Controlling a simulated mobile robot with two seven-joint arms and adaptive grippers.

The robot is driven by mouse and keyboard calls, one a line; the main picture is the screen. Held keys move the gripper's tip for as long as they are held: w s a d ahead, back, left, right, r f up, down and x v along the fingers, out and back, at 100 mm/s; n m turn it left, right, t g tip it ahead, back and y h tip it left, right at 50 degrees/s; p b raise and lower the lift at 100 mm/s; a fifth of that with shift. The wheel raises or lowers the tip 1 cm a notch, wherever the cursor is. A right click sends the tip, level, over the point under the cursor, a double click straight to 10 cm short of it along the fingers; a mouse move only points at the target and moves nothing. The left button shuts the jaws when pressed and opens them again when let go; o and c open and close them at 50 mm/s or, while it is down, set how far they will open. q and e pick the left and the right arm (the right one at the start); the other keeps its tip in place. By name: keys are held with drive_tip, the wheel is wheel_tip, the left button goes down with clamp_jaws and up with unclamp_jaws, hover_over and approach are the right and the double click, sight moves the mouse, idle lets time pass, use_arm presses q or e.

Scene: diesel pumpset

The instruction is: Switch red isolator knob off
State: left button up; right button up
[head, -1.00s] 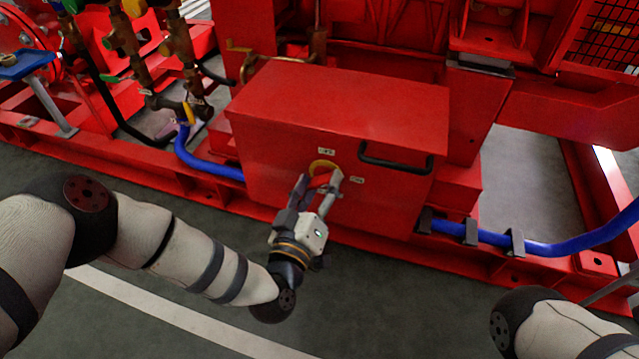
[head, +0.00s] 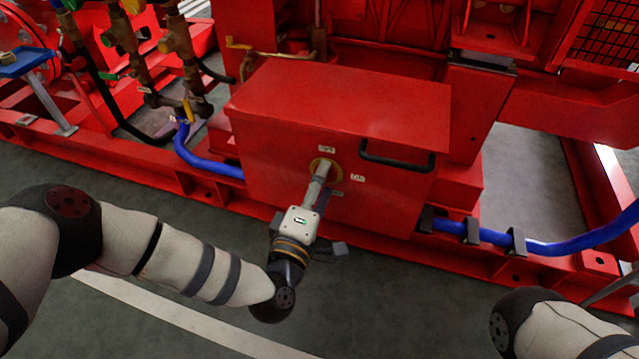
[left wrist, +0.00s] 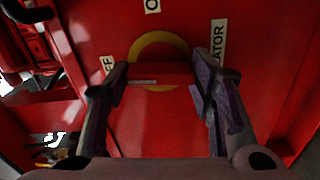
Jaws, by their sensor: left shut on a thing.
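The red isolator knob (left wrist: 160,74) sits on a yellow disc (left wrist: 160,45) in the left wrist view. The disc also shows in the head view (head: 325,165), on the front of a red box (head: 270,160). My left gripper (head: 320,172) is shut on the knob, with a finger on either side of it in the left wrist view (left wrist: 160,85). A pale line on the knob lies on its left half, toward a partly hidden label ending in "FF" (left wrist: 107,65). In the head view my gripper hides most of the knob. My right gripper is out of view.
A black handle (head: 395,163) stands out from the box front, right of the knob. Blue hoses (head: 205,163) run low on both sides of the box. The red skid rail (head: 370,245) passes below, and the grey floor in front is open.

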use_arm(q)
drive_tip(key=shift+s+d+f+n, duration=0.1)
drive_tip(key=shift+s+d+n, duration=0.05)
drive_tip(key=shift+n, duration=0.35)
drive_tip(key=o, duration=1.1)
drive_tip(key=shift+o, duration=0.3)
drive_tip(key=v, duration=1.2)
